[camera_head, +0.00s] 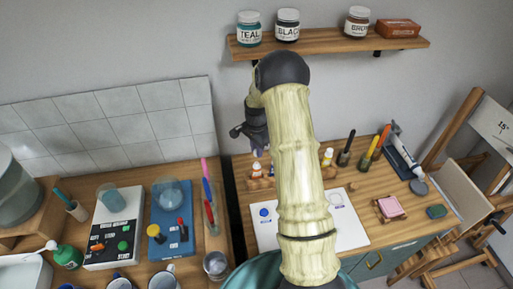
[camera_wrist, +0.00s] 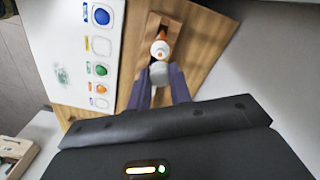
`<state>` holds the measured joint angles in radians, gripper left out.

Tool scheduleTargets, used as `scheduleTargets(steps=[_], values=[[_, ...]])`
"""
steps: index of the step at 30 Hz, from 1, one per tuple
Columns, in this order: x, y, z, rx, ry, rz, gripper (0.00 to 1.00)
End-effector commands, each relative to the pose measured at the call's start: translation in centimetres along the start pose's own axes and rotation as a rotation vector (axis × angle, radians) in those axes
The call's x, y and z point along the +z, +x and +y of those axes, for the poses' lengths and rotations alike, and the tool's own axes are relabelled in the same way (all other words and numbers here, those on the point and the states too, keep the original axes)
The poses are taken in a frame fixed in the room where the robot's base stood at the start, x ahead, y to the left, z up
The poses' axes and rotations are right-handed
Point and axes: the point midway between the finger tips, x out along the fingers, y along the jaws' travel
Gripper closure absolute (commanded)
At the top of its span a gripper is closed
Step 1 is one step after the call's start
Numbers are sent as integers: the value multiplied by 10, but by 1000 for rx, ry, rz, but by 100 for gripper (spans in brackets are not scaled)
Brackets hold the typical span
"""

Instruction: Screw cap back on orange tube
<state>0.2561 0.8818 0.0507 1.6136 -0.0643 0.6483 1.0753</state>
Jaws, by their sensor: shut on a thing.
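In the wrist view, the white tube with orange parts (camera_wrist: 160,47) stands in a wooden rack (camera_wrist: 172,24), its top facing the camera. A pale grey piece, seemingly the cap (camera_wrist: 159,72), sits between the fingertips of my gripper (camera_wrist: 160,84), which is shut on it. It is close beside the tube's top in the picture; whether they touch is unclear. In the head view, my gripper (camera_head: 254,138) hangs above the rack at the left of the right-hand table. A white tube with a reddish top (camera_head: 257,169) shows below it. My arm hides part of the rack.
A white sheet with paint dabs (camera_head: 347,226) lies in front of the rack. A shelf with jars (camera_head: 330,41) is above. The left-hand bench is crowded with lab devices.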

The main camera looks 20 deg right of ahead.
Motion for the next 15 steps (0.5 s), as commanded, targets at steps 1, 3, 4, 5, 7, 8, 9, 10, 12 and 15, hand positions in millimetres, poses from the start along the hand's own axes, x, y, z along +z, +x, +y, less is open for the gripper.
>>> scheduleTargets(steps=[1, 3, 4, 5, 7, 8, 9, 10, 12, 15], values=[[0, 6, 0, 0, 0, -1, 100], [0, 10, 0, 0, 0, -1, 100], [0, 12, 0, 0, 0, -1, 100], [0, 14, 0, 0, 0, -1, 100], [0, 19, 0, 0, 0, -1, 100], [0, 20, 0, 0, 0, -1, 100], [0, 23, 0, 0, 0, -1, 100], [0, 25, 0, 0, -1, -1, 100], [0, 30, 0, 0, -1, 0, 100], [0, 36, 0, 0, -1, 0, 100]])
